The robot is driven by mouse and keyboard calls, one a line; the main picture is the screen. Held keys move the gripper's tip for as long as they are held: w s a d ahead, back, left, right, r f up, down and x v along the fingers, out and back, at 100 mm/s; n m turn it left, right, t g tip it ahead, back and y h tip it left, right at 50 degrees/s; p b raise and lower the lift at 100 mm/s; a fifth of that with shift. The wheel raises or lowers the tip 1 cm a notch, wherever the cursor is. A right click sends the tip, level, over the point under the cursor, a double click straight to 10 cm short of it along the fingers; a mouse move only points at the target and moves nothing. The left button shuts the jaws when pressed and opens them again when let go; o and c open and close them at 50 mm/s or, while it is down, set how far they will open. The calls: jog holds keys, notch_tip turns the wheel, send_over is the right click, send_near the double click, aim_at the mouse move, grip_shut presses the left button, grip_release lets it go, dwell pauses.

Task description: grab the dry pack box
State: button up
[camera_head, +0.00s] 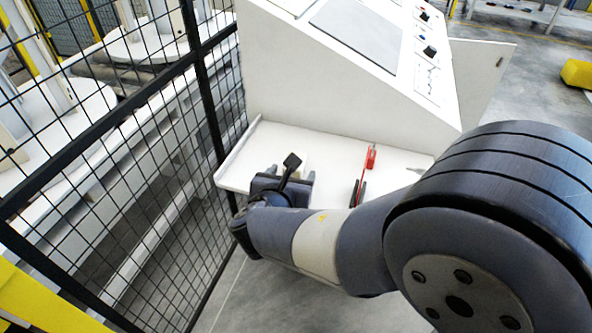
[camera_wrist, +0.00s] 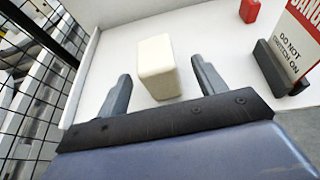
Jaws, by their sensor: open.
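The dry pack box looks like a small cream-white block (camera_wrist: 157,68) on the white shelf, in the middle of the wrist view. In the head view only a pale part of it (camera_head: 302,163) shows behind my gripper (camera_head: 289,180). In the wrist view my gripper (camera_wrist: 160,88) is open, one finger to the left of the block and one to the right. The fingertips reach alongside the near part of the block.
The white shelf (camera_head: 395,160) has a raised rim and sits below a sloped control console (camera_head: 350,60). A red danger tag (camera_wrist: 302,38) in a dark holder and a red item (camera_wrist: 249,10) stand to the right. A black mesh fence (camera_head: 207,100) runs close on the left.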

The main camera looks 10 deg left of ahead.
jog(key=x, duration=0.4)
jog(key=shift+w+a+f, duration=0.1)
jog(key=shift+w+f, duration=0.2)
jog(key=shift+f, duration=0.05)
jog(key=shift+c, duration=0.5)
jog(key=c, duration=1)
